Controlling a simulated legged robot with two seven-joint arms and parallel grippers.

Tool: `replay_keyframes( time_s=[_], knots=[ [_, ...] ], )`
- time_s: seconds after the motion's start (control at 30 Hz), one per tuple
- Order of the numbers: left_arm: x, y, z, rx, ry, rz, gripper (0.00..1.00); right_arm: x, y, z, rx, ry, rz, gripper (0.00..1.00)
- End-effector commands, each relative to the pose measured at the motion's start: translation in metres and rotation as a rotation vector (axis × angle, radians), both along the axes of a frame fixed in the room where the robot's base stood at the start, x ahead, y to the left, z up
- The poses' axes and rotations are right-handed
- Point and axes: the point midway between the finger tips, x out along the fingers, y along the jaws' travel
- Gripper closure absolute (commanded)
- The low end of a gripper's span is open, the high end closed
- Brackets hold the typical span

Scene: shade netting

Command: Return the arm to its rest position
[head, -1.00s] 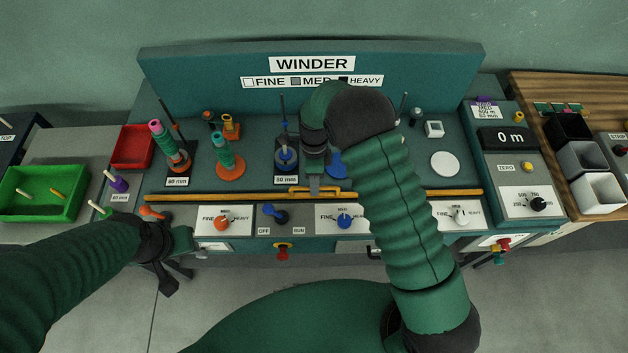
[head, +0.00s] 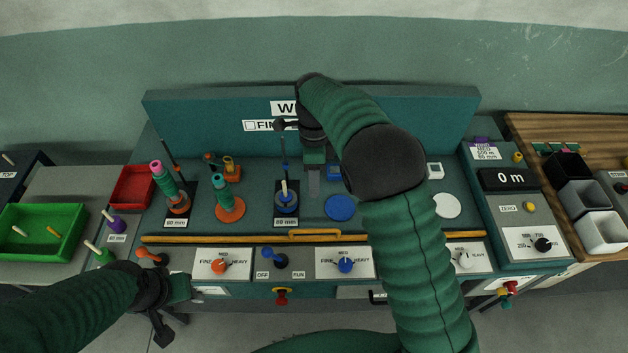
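My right arm reaches up over the winder bench from the bottom right of the head view. Its wrist is raised in front of the WINDER sign panel (head: 220,115). My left arm comes in low from the left. The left gripper (head: 200,291) is at the bench's front edge, its fingers barely visible.
A yellow bar (head: 200,239) runs along the front of the deck, above the knobs and levers. Orange-based spools (head: 230,208) stand left. A green tray (head: 70,240) is at far left. Black, grey and white bins (head: 600,230) are at right.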

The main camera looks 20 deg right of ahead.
Motion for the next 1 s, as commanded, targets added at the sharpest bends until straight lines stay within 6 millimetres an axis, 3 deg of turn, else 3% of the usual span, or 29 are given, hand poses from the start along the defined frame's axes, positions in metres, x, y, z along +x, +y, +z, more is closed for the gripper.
replay_keyframes(
  time_s=[0.4,0.53,0.67,0.9,1.0],
  knots=[
    [0.000,0.000,0.000,0.000,0.000,0.000,0.64,0.000,0.000,0.001,0.000,0.000,0.002,0.66],
    [0.000,0.000,0.000,0.000,0.000,0.000,0.64,-0.011,-0.007,0.002,0.023,-0.037,0.121,0.66],
    [0.000,0.000,0.000,0.000,0.000,0.000,0.64,-0.047,-0.023,0.001,0.062,-0.154,0.518,0.66],
    [0.000,0.000,0.000,0.000,0.000,0.000,0.64,-0.148,-0.039,-0.015,-0.009,-0.328,1.489,0.66],
    [0.000,0.000,0.000,0.000,0.000,0.000,0.64,-0.174,-0.041,-0.021,-0.054,-0.341,1.734,0.66]
  ],
)
